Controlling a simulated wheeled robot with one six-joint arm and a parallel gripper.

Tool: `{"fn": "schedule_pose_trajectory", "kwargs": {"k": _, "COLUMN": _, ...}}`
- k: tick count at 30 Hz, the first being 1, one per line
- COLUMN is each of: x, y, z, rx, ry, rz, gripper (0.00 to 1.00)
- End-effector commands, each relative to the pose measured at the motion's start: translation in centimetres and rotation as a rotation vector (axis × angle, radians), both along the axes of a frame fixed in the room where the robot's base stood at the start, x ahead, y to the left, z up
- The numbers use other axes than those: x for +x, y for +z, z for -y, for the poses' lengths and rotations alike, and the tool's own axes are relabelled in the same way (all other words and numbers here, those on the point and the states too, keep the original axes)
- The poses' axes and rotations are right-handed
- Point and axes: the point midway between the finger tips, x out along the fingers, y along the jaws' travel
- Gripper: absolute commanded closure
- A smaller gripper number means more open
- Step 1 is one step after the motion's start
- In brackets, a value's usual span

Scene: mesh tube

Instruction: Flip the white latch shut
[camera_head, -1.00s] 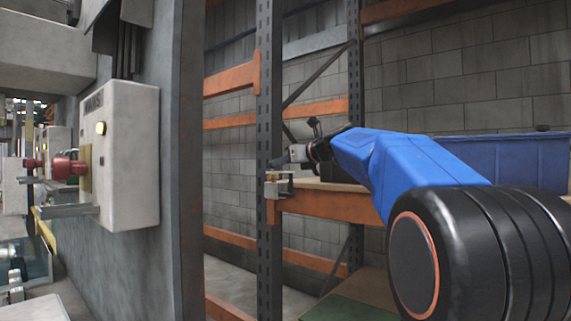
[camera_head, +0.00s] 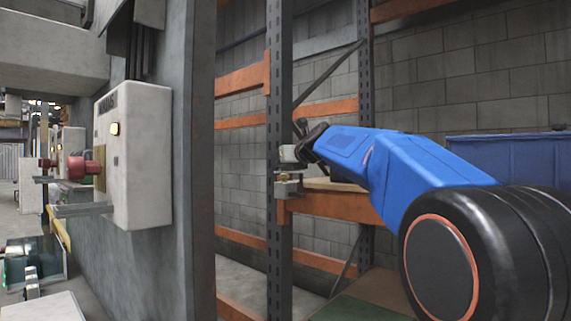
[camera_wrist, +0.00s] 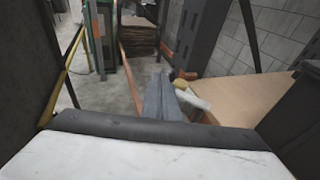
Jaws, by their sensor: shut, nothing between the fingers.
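In the head view, a small pale metal latch assembly (camera_head: 288,186) sits on the rack upright at the end of the orange beam. My gripper (camera_head: 287,153) is just above it, at the end of my blue arm. In the wrist view, the shut grey fingers (camera_wrist: 166,98) are beside the white latch (camera_wrist: 194,97), which lies to their right and slants down to the right. A yellowish knob-like part (camera_wrist: 180,85) is at its upper end. I cannot tell whether the fingers touch the latch.
The dark rack upright (camera_head: 279,100) and orange beam (camera_head: 335,204) stand close to my gripper. A brown shelf board (camera_wrist: 255,92) lies to the right in the wrist view. A white box (camera_head: 135,160) with a red knob is on the wall at left. A blue bin (camera_head: 510,160) stands at right.

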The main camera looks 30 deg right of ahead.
Motion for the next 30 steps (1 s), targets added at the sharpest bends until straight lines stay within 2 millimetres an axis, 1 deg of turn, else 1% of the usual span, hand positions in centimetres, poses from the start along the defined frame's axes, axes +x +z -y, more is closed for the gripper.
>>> {"fn": "schedule_pose_trajectory", "kwargs": {"k": 6, "x": 1.8, "y": 0.0, "z": -0.1, "rx": -0.001, "ry": 0.001, "rz": 0.0, "gripper": 1.0}}
{"fn": "schedule_pose_trajectory", "kwargs": {"k": 18, "x": 4.5, "y": 0.0, "z": 0.6, "rx": 0.0, "ry": 0.0, "rz": 0.001, "gripper": 1.0}}
{"fn": "schedule_pose_trajectory", "kwargs": {"k": 23, "x": 5.2, "y": 0.0, "z": 1.0, "rx": 0.0, "ry": 0.0, "rz": 0.0, "gripper": 1.0}}
{"fn": "schedule_pose_trajectory", "kwargs": {"k": 30, "x": 5.2, "y": 0.0, "z": 1.0, "rx": 0.0, "ry": 0.0, "rz": 0.001, "gripper": 1.0}}
